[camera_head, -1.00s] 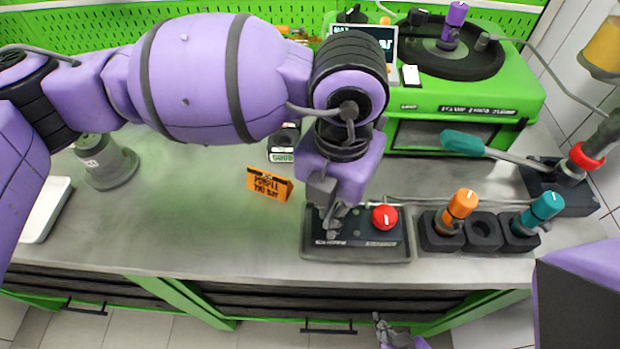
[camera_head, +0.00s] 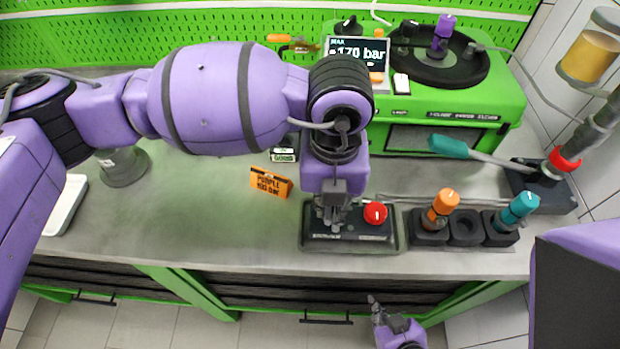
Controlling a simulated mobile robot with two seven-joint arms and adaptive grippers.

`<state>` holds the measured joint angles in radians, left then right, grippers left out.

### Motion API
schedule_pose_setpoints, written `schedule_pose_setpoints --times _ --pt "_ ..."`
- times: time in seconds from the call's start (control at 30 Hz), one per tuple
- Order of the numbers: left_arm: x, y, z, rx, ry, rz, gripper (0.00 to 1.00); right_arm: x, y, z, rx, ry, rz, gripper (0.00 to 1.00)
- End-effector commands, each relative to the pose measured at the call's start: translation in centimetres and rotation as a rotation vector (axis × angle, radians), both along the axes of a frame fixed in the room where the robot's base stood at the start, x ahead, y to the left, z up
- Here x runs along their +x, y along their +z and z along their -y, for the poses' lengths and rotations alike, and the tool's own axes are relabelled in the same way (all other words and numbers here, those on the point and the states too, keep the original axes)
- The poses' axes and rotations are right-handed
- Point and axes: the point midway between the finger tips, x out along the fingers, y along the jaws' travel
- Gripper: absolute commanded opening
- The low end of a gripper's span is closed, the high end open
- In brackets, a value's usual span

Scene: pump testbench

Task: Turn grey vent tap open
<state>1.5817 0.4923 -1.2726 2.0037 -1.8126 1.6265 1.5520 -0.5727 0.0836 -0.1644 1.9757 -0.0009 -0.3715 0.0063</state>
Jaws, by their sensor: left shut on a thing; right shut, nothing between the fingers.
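My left gripper (camera_head: 331,214) reaches down onto the left part of a dark panel (camera_head: 383,243) that also carries a red knob (camera_head: 375,213). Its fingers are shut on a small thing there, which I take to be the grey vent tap. The fingers hide the tap almost fully, so its turn angle cannot be seen. My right gripper (camera_head: 374,305) is shut and empty, low in front of the bench drawers, away from the panel.
A holder (camera_head: 466,228) with an orange-topped and a teal-topped part stands right of the panel. A teal-handled lever (camera_head: 450,146) lies behind it. An orange sign (camera_head: 270,183) stands left. The green test bench (camera_head: 440,107) has a display (camera_head: 357,55). The left worktop is fairly clear.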

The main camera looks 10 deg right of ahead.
Motion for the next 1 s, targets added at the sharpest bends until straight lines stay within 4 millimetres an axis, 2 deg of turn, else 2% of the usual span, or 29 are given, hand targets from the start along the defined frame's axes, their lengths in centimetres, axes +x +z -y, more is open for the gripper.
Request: schedule_pose_setpoints --times 0.27,0.3,0.4,0.63,0.77,0.87,1.0 --pt "0.2 0.2 0.1 -0.004 0.004 0.005 0.00 -0.1 0.0 0.0 0.001 -0.001 -0.001 0.00" --pt "0.2 0.2 0.1 -0.004 0.003 0.005 0.15 -0.1 0.1 0.0 0.001 -0.001 -0.001 0.00" --pt "0.2 0.2 0.1 -0.003 0.003 0.004 0.28 -0.1 0.1 0.0 0.001 -0.001 0.000 0.00" --pt "0.1 0.1 0.0 -0.001 0.001 0.002 0.29 -0.1 0.1 0.0 0.001 -0.001 0.000 0.00" --pt "0.1 0.3 0.0 -0.001 0.001 0.002 0.29 -0.7 0.0 0.0 0.002 -0.006 -0.009 0.00" --pt "0.1 1.4 0.1 -0.003 0.001 0.003 0.29 -0.7 0.0 0.0 0.002 -0.005 -0.009 0.00" --pt "0.2 4.1 0.1 -0.004 0.001 0.005 0.29 -0.6 0.0 0.0 0.002 -0.005 -0.008 0.00"
